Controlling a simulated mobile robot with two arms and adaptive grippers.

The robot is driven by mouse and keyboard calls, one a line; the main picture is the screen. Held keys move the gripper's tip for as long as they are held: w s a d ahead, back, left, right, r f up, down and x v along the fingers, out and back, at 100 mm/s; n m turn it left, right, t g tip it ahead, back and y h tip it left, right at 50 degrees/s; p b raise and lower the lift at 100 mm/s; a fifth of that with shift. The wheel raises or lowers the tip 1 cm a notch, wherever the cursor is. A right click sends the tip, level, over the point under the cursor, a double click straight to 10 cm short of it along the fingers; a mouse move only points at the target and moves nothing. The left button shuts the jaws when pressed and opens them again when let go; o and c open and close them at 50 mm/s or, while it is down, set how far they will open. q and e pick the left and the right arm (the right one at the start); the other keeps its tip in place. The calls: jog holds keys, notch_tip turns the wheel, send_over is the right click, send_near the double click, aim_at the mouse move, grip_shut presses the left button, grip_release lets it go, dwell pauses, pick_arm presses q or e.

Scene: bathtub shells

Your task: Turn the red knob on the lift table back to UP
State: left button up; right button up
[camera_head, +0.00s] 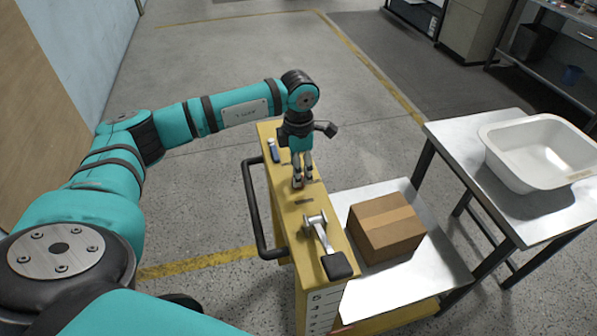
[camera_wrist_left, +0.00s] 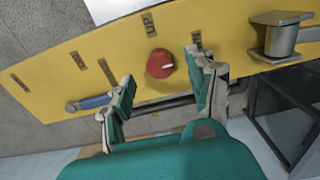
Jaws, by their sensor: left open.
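The red knob (camera_wrist_left: 160,63) is on the yellow top panel of the lift table (camera_wrist_left: 60,75), which also shows in the head view (camera_head: 290,215). A pale mark on the knob points toward the right of the wrist view; an UP label (camera_wrist_left: 150,22) is printed above the knob there. My left gripper (camera_head: 301,183) points down over the panel. In the wrist view its fingers (camera_wrist_left: 163,95) are apart, with the knob beyond the gap between them and nothing held. The knob cannot be made out in the head view. My right gripper is out of view.
A blue grip (camera_wrist_left: 95,102) and a metal spool-like fitting (camera_wrist_left: 283,38) flank the knob on the panel. A black lever pad (camera_head: 337,266) and black side handle (camera_head: 250,200) stick out. A cardboard box (camera_head: 385,228) sits on the platform; a white tub (camera_head: 540,150) on the right table.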

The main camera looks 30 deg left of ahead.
pick_arm(q)
notch_tip(320, 180, down, 2)
jog(key=shift+s+f, duration=0.1)
jog(key=shift+f, duration=0.05)
jog(key=shift+f+p, duration=0.3)
jog(key=shift+f, duration=0.35)
jog(key=c, duration=1.1)
jog(key=shift+c, duration=0.2)
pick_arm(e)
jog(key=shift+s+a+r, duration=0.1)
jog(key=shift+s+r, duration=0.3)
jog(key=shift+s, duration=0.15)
